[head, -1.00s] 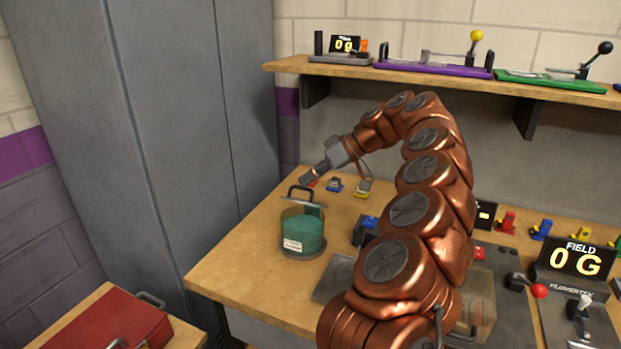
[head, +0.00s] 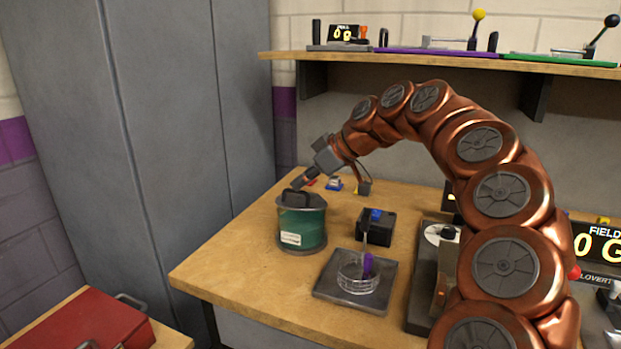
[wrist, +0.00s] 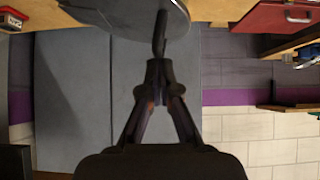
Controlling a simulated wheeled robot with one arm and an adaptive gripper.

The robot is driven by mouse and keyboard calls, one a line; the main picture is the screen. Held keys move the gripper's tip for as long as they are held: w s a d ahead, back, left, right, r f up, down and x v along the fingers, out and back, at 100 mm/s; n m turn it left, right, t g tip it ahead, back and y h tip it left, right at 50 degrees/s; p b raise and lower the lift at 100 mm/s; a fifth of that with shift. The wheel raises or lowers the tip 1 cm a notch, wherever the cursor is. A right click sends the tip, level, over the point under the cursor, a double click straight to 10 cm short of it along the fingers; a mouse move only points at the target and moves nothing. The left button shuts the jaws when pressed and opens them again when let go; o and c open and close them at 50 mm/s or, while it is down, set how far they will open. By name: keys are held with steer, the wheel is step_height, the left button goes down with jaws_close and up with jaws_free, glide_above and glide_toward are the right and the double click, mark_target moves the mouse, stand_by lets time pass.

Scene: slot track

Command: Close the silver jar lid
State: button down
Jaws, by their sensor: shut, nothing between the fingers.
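The jar (head: 302,236) is clear with green contents and a white label, and stands upright on the table's left part. Its silver lid (head: 318,203) lies across the top of the jar, with a black handle (head: 294,198) standing on it. Whether the lid is fully seated is too small to tell. My gripper (head: 298,182) is just above the handle, pointing down and left. In the wrist view my gripper (wrist: 161,68) is shut and empty, with the lid's grey disc (wrist: 120,12) and the dark handle (wrist: 160,35) right at its tips. Contact cannot be told.
A shelf (head: 420,56) runs along the wall. A red case (head: 85,325) is at lower left. Table front-left is clear.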

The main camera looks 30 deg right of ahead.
steer(key=shift+s+a+f+h+b, duration=0.15)
steer(key=shift+a+f+h+b, duration=0.05)
steer(key=shift+f+b, duration=0.25)
steer(key=shift+s+a+f+h+b, duration=0.2)
steer(key=shift+f+b, duration=0.15)
steer(key=shift+b, duration=0.15)
steer(key=shift+a+f+b, duration=0.15)
steer(key=shift+f+b, duration=0.15)
steer(key=shift+b, duration=0.1)
steer(key=shift+s+a+f, duration=0.1)
steer(key=shift+f, duration=0.05)
steer(key=r, duration=0.1)
steer(key=r+p, duration=0.1)
steer(key=r, duration=0.2)
steer(key=shift+s+a+r+p, duration=0.15)
steer(key=shift+s+a+p, duration=0.1)
steer(key=shift+p, duration=0.15)
steer(key=v, duration=1)
steer(key=shift+s+a+f, duration=0.2)
steer(key=shift+s+a, duration=0.05)
steer(key=shift+s, duration=0.05)
